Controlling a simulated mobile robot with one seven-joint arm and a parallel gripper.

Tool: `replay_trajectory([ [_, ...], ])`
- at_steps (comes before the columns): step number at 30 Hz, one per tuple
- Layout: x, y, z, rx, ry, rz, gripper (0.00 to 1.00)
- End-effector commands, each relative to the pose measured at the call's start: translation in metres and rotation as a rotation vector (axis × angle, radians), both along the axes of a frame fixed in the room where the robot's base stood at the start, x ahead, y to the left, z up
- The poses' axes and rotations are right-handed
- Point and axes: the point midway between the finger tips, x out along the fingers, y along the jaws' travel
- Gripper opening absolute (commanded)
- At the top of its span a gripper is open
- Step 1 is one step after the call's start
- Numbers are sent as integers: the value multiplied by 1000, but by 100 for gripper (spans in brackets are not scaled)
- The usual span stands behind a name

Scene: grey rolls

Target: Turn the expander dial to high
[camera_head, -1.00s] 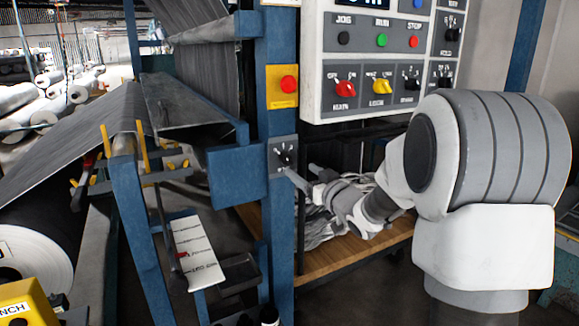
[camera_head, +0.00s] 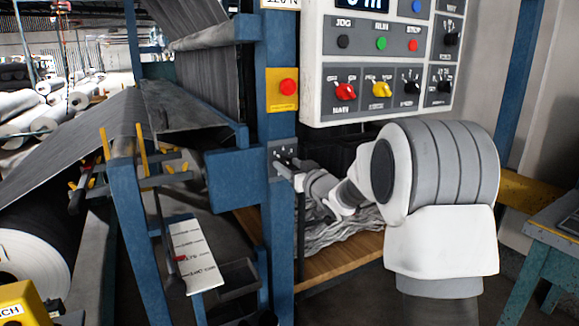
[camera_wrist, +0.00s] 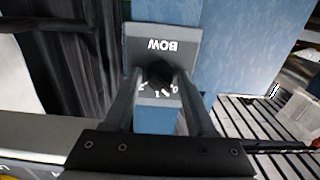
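A small grey dial plate (camera_head: 273,163) sits on the blue machine post in the head view. In the wrist view the plate (camera_wrist: 187,42) reads "BOW" upside down, with a dark knob (camera_wrist: 158,74) and a white numbered scale. No label "expander" is readable on it. My gripper (camera_wrist: 160,76) is at the plate, with one finger on each side of the knob. The fingers stand apart; whether they touch the knob is unclear. In the head view my gripper (camera_head: 287,166) covers much of the dial, so where the knob points is hard to tell.
A control panel (camera_head: 381,60) with buttons and red, yellow and black knobs hangs above my arm. A red button (camera_head: 288,87) on a yellow plate is higher on the post. A wooden shelf (camera_head: 345,258) with grey cloth is below my arm.

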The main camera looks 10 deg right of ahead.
Motion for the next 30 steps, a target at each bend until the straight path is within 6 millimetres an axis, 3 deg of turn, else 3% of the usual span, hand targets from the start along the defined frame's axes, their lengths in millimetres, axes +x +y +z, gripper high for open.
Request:
replay_trajectory([
  [1,0,0,0,0,0,0,46],
  [9,0,0,0,0,0,0,0],
  [20,0,0,1,35,12,0,0],
  [30,0,0,4,243,82,-1,0],
])
